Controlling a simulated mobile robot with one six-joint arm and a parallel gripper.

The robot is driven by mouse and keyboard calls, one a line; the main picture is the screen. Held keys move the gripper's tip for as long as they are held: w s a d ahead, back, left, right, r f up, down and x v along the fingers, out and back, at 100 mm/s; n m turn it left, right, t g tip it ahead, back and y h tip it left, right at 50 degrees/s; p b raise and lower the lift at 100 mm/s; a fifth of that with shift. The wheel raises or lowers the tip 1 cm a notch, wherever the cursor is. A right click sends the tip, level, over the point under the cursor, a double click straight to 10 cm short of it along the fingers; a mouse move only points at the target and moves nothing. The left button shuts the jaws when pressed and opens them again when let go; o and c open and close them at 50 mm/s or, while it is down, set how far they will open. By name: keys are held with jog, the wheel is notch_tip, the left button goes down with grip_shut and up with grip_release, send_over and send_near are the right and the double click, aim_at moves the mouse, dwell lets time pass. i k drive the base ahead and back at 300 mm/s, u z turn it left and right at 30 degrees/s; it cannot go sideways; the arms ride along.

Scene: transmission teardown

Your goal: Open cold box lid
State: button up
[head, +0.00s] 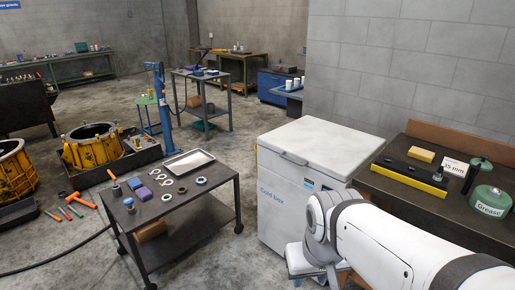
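The cold box (279,205) is a white chest with blue "Cold box" lettering on its left face. It stands on the floor in the middle right of the head view. Its pale grey lid (325,143) lies flat and closed on top. A handle (294,158) shows at the lid's front left edge. My white arm comes in from the lower right and covers part of the box's near right side. The end of my arm points down beside the box, low and apart from the lid handle. My gripper's fingers are not visible.
A dark wheeled cart (182,207) with rings, blocks and a metal tray (189,162) stands left of the box. A bench (390,190) with a green grease can (488,200) stands close on the right. A wall rises behind. Floor shows between cart and box.

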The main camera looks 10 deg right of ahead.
aim_at(338, 152)
jog(key=u, duration=0.2)
jog(key=i, duration=1.35)
jog(key=z, duration=0.7)
